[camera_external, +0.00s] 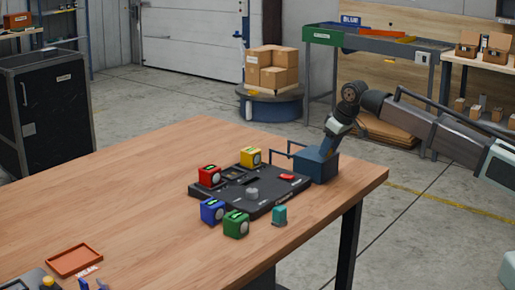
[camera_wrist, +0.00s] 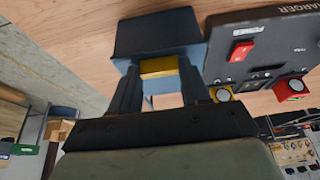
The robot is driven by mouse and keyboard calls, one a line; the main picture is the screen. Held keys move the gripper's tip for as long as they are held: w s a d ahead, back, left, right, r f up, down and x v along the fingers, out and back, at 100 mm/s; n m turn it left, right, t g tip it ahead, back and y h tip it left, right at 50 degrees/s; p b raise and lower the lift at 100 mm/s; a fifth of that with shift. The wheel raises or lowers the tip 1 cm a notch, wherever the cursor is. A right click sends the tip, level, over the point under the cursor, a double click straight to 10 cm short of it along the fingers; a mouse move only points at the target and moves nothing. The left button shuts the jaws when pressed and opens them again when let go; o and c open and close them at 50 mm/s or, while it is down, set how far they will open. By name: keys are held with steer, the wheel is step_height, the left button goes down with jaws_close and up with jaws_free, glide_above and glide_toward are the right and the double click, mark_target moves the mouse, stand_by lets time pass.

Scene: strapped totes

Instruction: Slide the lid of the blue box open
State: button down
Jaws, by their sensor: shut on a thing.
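The blue box (camera_external: 316,167) stands on the table beside the right end of the black charger. In the wrist view its dark blue face (camera_wrist: 157,33) is at the top, with lighter blue sides below. Thin blue rails (camera_external: 289,143) reach out from it to the left.
The black charger (camera_external: 262,205) bears red (camera_external: 209,175) and yellow (camera_external: 250,157) blocks. Blue (camera_external: 212,210) and green (camera_external: 236,223) blocks and a teal piece (camera_external: 279,215) stand at its near side. An orange tray (camera_external: 75,261) lies front left. The table (camera_external: 130,190) is clear left of the charger.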

mark_target(306, 150)
steer(key=w+a, duration=0.6)
steer(key=shift+w+a, duration=0.15)
steer(key=shift+w, duration=0.05)
steer(key=shift+s, duration=0.1)
steer(key=c, duration=0.5)
jaws_free()
steer(key=v, duration=1.4)
